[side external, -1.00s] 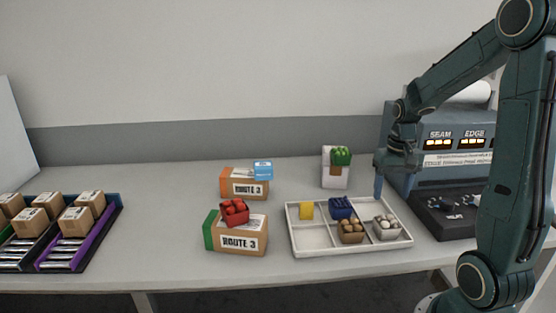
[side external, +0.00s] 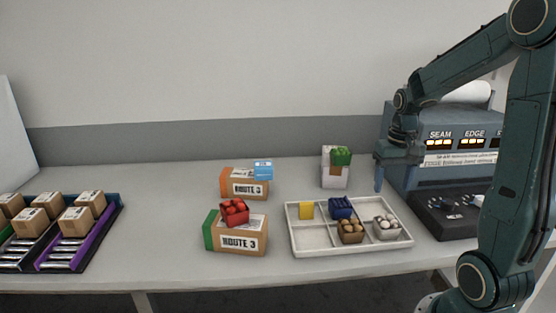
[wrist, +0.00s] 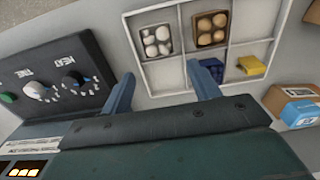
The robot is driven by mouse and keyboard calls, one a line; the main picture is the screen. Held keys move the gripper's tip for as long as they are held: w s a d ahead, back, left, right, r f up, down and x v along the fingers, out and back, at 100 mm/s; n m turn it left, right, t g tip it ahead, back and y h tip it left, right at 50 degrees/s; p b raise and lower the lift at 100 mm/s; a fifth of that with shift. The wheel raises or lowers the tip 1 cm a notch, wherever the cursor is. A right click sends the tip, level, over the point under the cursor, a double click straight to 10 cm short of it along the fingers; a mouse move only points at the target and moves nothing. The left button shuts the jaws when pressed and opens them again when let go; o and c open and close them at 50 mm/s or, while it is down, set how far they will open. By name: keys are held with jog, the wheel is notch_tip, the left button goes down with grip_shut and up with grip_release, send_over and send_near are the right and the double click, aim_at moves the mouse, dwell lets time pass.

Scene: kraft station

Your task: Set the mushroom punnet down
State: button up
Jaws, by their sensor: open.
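The mushroom punnet (side external: 387,230), a pale grey box with whitish round mushrooms, sits upright in the front right compartment of the white divided tray (side external: 320,249). It also shows in the wrist view (wrist: 158,41), ahead of the fingers. My gripper (side external: 379,184) is open and empty, above and behind the tray's right end, apart from the punnet. In the wrist view the two fingers (wrist: 162,88) are spread wide with nothing between them.
A punnet of brown round items (side external: 351,232) stands left of the mushrooms, with a blue punnet (side external: 341,207) and a yellow block (side external: 307,210) behind. Cardboard boxes (side external: 238,238) stand left. A sealing machine (side external: 440,205) is close on the right.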

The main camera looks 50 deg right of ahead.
jog(key=s+a+r+n+t, duration=0.2)
jog(key=s+a+r+n, duration=0.1)
jog(key=a, duration=0.7)
jog(key=s+a+r+n+t, duration=0.3)
jog(key=a+r+n, duration=0.2)
jog(key=a, duration=0.6)
jog(key=shift+r+n+t, duration=0.3)
jog(key=shift+r+n, duration=0.1)
jog(key=shift+r, duration=0.35)
jog(key=shift+a, duration=0.1)
